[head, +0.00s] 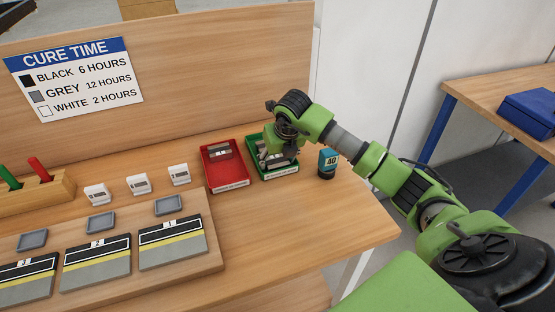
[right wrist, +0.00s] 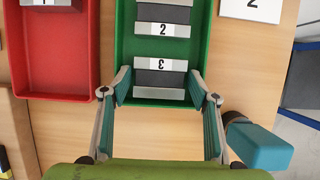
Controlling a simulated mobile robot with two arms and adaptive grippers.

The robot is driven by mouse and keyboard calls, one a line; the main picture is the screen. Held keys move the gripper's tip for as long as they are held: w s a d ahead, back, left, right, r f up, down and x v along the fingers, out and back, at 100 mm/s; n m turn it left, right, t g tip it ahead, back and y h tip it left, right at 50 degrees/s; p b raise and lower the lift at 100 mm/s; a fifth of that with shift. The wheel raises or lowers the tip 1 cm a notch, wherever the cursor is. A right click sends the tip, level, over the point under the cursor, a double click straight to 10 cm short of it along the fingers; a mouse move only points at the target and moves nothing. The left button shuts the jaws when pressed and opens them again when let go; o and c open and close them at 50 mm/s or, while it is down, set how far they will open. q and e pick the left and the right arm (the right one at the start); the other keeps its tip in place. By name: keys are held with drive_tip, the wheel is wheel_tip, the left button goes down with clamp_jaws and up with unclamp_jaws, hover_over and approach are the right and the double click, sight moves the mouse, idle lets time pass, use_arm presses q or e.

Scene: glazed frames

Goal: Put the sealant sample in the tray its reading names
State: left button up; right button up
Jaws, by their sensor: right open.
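My right gripper (right wrist: 159,84) is open over the green tray (right wrist: 124,40), its fingers on either side of a dark and grey sample marked 3 (right wrist: 160,78). Another sample marked 2 (right wrist: 164,30) lies further along the same tray. The red tray (right wrist: 55,82) stands beside it, holding a sample marked 1 (right wrist: 52,3) at its far end. In the head view my right gripper (head: 284,152) partly hides the green tray (head: 284,173) and its contents; the red tray (head: 226,183) is clear. A teal device (head: 328,162) showing 40 stands right of the trays. My left gripper is out of view.
A CURE TIME sign (head: 76,78) lists black 6, grey 12 and white 2 hours. White timers (head: 138,185) and small grey dishes (head: 100,221) stand behind numbered frame pieces (head: 96,267) on a wooden board. A rack (head: 33,192) holds green and red tools. The table's front right is clear.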

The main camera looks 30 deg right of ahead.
drive_tip(key=b+v, duration=0.2)
drive_tip(key=v, duration=1)
drive_tip(key=shift+r, duration=0.1)
